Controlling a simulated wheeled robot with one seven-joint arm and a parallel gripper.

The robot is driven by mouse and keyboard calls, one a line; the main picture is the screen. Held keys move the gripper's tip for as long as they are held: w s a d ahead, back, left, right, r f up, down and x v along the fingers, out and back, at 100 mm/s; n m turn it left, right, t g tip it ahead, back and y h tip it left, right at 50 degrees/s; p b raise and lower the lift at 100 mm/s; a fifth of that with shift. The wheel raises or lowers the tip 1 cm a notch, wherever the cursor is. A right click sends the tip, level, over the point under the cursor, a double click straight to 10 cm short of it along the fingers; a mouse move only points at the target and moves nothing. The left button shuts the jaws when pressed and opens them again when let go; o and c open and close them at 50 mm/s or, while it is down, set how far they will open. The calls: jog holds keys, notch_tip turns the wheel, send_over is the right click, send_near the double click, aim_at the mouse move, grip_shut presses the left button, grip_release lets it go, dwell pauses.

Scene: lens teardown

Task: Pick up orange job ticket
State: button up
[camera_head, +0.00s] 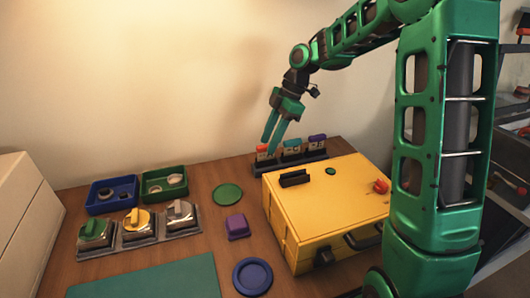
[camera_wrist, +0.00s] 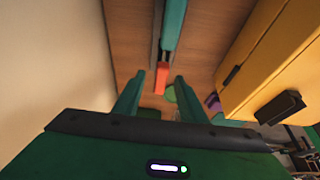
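The orange job ticket (camera_head: 262,149) stands upright at the left end of a dark rack (camera_head: 290,165), with a teal ticket (camera_head: 292,146) and a purple ticket (camera_head: 317,141) to its right. My gripper (camera_head: 269,148) points down close by the orange ticket and partly overlaps it in the head view. In the wrist view the two teal fingers are spread apart and empty. The orange ticket (camera_wrist: 162,78) shows in the gap between the fingertips there, with the teal ticket (camera_wrist: 173,28) beyond it. I cannot tell how far below the fingertips the orange ticket is.
A yellow case (camera_head: 325,207) stands just in front of the rack, and the wall is behind it. Blue (camera_head: 100,206) and green (camera_head: 155,193) bins, levered fixtures (camera_head: 138,238), a green disc (camera_head: 228,194) and a purple block (camera_head: 237,226) lie to the left.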

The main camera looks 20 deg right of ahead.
aim_at(267, 145)
jog(key=shift+x, duration=1.7)
jog(key=shift+a+r, duration=0.1)
grip_shut()
jog(key=shift+r, duration=0.1)
notch_tip(267, 145, up, 4)
jog(key=shift+f, duration=0.1)
jog(key=s+a+r, duration=0.6)
jog(key=s+r, duration=0.4)
jog(key=r, duration=0.2)
jog(key=shift+a, duration=0.2)
